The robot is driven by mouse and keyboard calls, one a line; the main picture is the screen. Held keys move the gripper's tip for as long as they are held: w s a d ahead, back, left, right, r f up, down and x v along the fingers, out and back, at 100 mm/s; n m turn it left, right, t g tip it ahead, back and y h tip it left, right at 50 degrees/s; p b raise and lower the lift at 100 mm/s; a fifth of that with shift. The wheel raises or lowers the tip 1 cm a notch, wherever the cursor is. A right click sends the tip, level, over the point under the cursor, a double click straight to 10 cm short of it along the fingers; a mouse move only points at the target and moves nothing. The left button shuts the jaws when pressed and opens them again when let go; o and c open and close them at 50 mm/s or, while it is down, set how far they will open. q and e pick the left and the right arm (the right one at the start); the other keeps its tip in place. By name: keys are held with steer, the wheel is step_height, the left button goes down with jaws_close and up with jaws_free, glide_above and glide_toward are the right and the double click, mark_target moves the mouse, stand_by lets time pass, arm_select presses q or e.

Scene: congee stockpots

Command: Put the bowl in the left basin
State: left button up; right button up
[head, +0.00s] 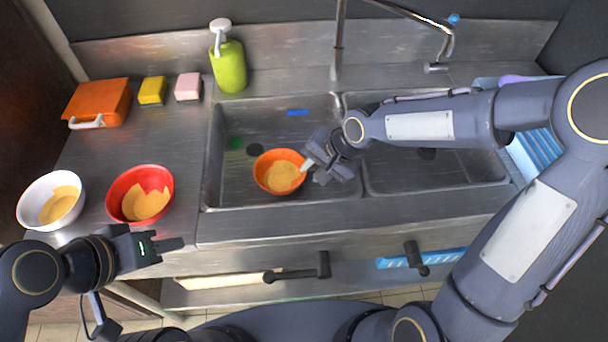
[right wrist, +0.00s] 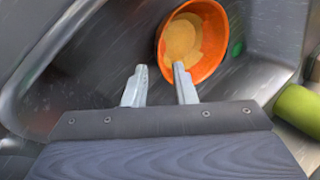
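The orange bowl (head: 279,171), with tan contents, is inside the left basin (head: 228,185), near its right side. It looks upright; I cannot tell for sure that it rests on the floor. My right gripper (head: 308,172) is at the bowl's right rim. In the right wrist view, the bowl (right wrist: 207,62) lies ahead of the right gripper (right wrist: 160,82). Its fingers are apart, one overlapping the bowl's inside, the other outside the rim. My left gripper (head: 172,245) hangs in front of the counter, away from the bowl; its finger gap is unclear.
A white bowl (head: 33,194) and a red bowl (head: 122,186) stand on the left counter. Behind them are an orange box (head: 98,100), yellow sponge (head: 152,91), pink sponge (head: 188,87) and green soap bottle (head: 229,68). The right basin (head: 400,180) lies under my right arm; the faucet (head: 338,45) is behind.

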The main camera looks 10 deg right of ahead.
steer(key=s+d+r, duration=0.3)
steer(key=s+d+r+n+t+h, duration=0.1)
steer(key=s+d+r, duration=0.2)
steer(key=d, duration=0.1)
steer(key=s+d+r+n, duration=0.1)
steer(key=s+d+r, duration=0.2)
steer(key=shift+s+d+t+h, duration=0.1)
steer(key=shift+d+t+h, duration=0.15)
steer(key=shift+t+h, duration=0.05)
steer(key=shift+n+t, duration=0.3)
steer(key=shift+n, duration=0.4)
steer(key=s+d, duration=0.1)
steer(key=s, duration=0.3)
steer(key=s+d+r, duration=0.1)
steer(key=s, duration=0.1)
steer(key=shift+d, duration=0.3)
steer(key=shift+n+t, duration=0.3)
steer(key=shift+n, duration=0.4)
steer(key=s, duration=0.4)
steer(key=shift+s+d+f, duration=0.1)
steer(key=shift+s+d, duration=0.1)
steer(key=shift+s, duration=0.2)
